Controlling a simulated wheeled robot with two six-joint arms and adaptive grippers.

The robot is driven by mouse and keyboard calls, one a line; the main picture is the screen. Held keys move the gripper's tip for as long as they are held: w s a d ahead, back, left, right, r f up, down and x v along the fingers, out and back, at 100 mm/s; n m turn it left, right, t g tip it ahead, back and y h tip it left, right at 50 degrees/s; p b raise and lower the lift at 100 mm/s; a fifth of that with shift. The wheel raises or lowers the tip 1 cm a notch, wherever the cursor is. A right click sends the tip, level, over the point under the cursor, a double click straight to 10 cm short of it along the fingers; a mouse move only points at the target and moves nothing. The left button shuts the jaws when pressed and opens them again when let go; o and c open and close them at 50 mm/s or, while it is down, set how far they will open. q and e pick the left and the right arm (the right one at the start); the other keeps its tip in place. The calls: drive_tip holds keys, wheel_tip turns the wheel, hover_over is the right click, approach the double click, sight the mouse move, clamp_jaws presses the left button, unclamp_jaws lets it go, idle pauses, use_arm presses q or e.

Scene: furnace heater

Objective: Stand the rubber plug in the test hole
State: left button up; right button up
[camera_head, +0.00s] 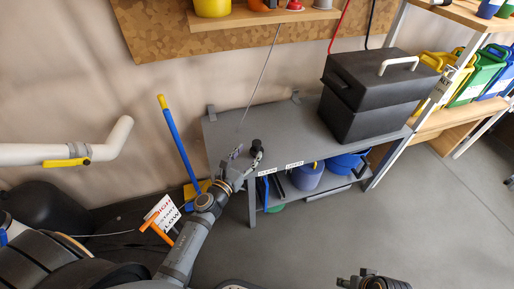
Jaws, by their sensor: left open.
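A small black piece that looks like the rubber plug (257,146) is at the front left of the grey table (225,128). My left gripper (247,154) reaches over the table's front left corner, with its fingers spread. One finger is left of the black piece and the other overlaps its near side; I cannot tell whether they touch. The test hole cannot be made out. Part of my right arm (375,281) shows at the bottom edge, and its jaw state is unclear.
A black box-shaped furnace (370,100) with a pale handle stands on the table's right part. Blue tubs (345,163) sit on the shelf below. A blue pole (178,140) leans at the table's left. The table's middle is clear.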

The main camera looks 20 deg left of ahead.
sight(255, 148)
use_arm(q)
drive_tip(key=x, duration=0.5)
drive_tip(key=shift+d+f, duration=0.15)
drive_tip(key=shift+d, duration=0.2)
drive_tip(key=shift+c, duration=0.4)
clamp_jaws()
drive_tip(key=shift+p, duration=0.3)
